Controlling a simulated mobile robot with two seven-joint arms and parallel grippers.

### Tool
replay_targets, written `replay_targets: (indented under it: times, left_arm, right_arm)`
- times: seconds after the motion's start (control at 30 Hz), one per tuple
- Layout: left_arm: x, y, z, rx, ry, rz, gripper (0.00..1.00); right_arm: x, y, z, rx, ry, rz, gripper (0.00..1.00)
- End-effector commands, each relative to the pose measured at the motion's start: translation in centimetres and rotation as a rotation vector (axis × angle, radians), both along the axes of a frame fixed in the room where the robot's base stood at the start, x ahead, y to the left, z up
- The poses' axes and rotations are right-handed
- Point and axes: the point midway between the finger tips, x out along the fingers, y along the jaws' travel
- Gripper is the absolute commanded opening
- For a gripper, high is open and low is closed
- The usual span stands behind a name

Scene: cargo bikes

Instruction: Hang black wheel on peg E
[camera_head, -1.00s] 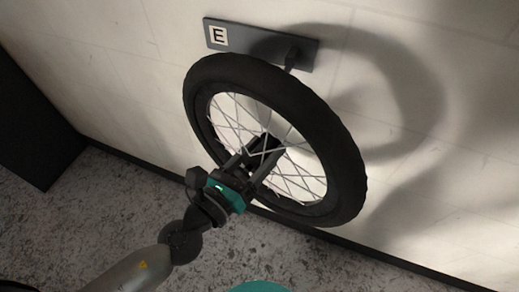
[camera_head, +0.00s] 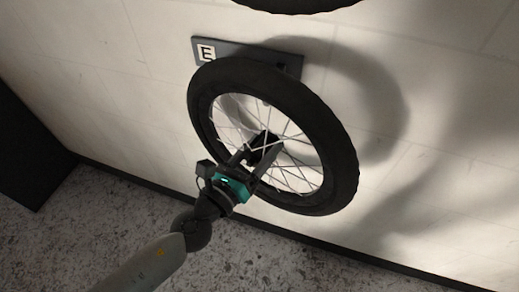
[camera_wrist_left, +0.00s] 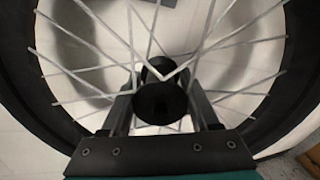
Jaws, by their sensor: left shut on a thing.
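The black wheel (camera_head: 338,150), with a thick black tyre and silver spokes, is held upright and a little tilted in front of the wall. My left gripper (camera_head: 265,150) is shut on its dark hub, which also shows between the fingers in the left wrist view (camera_wrist_left: 160,103). The dark plate of peg E (camera_head: 235,50), with a white "E" label, is on the wall behind the wheel's top. The tyre overlaps the plate's lower part in the picture. The peg itself is hidden behind the tyre. I cannot tell whether the tyre touches it. My right gripper is not in view.
Another black tyre (camera_head: 298,4) shows at the top edge, above plate E. The pale wall (camera_head: 120,90) is bare to the left of the plate. A dark block (camera_head: 30,140) stands at the left. The speckled grey floor (camera_head: 100,235) is clear.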

Motion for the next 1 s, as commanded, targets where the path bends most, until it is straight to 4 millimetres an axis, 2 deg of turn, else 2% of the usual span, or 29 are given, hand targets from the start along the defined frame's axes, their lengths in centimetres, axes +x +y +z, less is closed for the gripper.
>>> replay_targets:
  times: [0.03, 0.67, 1.0]
  left_arm:
    - [0.4, -0.1, 0.5, -0.005, -0.009, 0.001, 0.0]
    - [3.5, -1.1, 0.3, -0.005, -0.01, 0.002, 0.0]
    - [4.5, -1.5, -1.0, -0.005, -0.009, 0.0, 0.0]
  right_arm:
    - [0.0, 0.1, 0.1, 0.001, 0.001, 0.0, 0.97]
    - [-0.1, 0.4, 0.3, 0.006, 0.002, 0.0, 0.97]
    - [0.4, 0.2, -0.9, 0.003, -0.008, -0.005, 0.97]
